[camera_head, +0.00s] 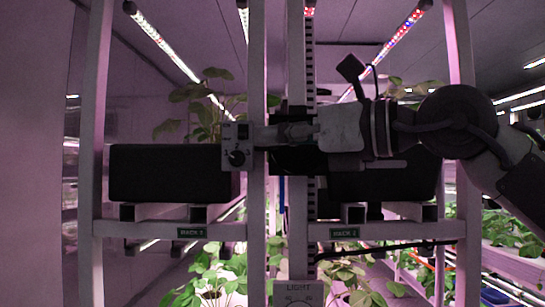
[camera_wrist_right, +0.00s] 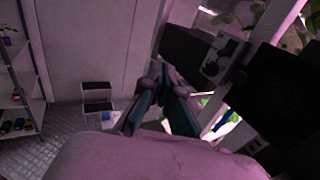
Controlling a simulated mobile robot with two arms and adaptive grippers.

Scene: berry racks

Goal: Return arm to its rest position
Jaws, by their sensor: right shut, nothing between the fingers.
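My right arm comes in from the right in the head view. Its gripper (camera_head: 262,135) points left across the rack's middle uprights at the height of the dark troughs. The fingers are closed with nothing visible between them; they also show closed in the right wrist view (camera_wrist_right: 164,80). The fingertips are close to a small grey control box (camera_head: 235,147) with a dark knob; I cannot tell whether they touch it. The box also shows beside the fingers in the wrist view (camera_wrist_right: 221,60). My left gripper is not in view.
Dark planting troughs (camera_head: 165,174) sit on the white rack frame (camera_head: 140,229), with leafy plants above and below. A second box labelled LIGHT (camera_head: 298,292) is at the bottom. In the wrist view, a shelf with small items (camera_wrist_right: 20,85) stands left, by open floor (camera_wrist_right: 60,150).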

